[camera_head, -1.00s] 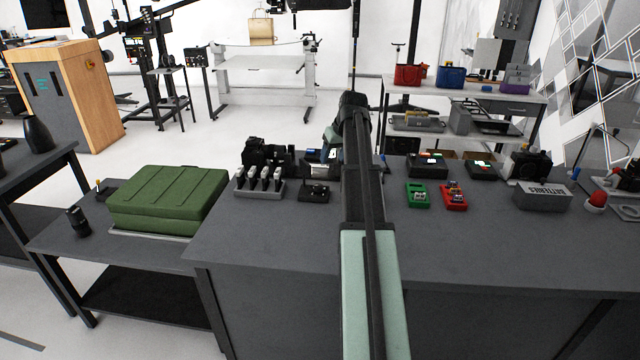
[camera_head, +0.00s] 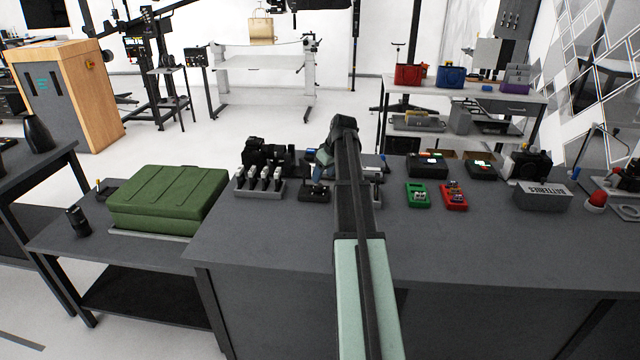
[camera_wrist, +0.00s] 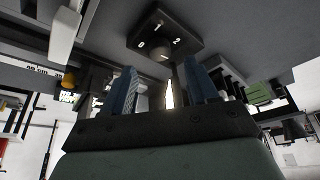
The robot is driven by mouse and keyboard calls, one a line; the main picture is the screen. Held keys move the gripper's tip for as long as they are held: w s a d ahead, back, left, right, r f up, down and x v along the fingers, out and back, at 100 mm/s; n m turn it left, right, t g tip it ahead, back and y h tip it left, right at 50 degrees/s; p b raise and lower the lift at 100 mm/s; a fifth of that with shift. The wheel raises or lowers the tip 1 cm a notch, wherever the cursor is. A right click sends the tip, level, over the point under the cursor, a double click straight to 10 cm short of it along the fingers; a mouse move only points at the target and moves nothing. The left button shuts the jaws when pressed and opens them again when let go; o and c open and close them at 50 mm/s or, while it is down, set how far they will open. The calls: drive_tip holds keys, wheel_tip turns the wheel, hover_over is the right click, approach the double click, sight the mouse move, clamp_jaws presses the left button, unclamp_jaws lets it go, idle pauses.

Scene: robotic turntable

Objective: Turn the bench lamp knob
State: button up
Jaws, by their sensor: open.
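The knob box (camera_head: 314,194) is a small black box on the dark grey workbench (camera_head: 260,235), right of the grey rack. In the wrist view the box (camera_wrist: 180,35) shows the white marks 0, 1 and 2 around a round dark knob (camera_wrist: 162,51). My gripper (camera_wrist: 160,68) is open. Its two blue fingers stand apart, with the knob seen between and just beyond their tips. I cannot tell whether they touch it. In the head view my gripper (camera_head: 322,167) is just above and behind the box, partly hidden by my arm.
A grey rack of several upright items (camera_head: 260,185) stands close left of the box. Green (camera_head: 417,195) and red (camera_head: 454,196) trays lie to the right, with a grey batteries bin (camera_head: 541,198) farther right. The bench front is clear. A green case (camera_head: 168,198) is at left.

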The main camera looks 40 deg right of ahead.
sight(319, 185)
drive_tip(key=shift+x, duration=2.7)
drive_tip(key=shift+c, duration=0.2)
drive_tip(key=c, duration=1)
drive_tip(key=shift+a+m+h, duration=0.15)
drive_tip(key=shift+m+h, duration=0.25)
drive_tip(key=shift+m, duration=0.6)
drive_tip(key=shift+w+m+h, duration=0.1)
drive_tip(key=shift+m+h, duration=0.6)
drive_tip(key=shift+m, duration=1.2)
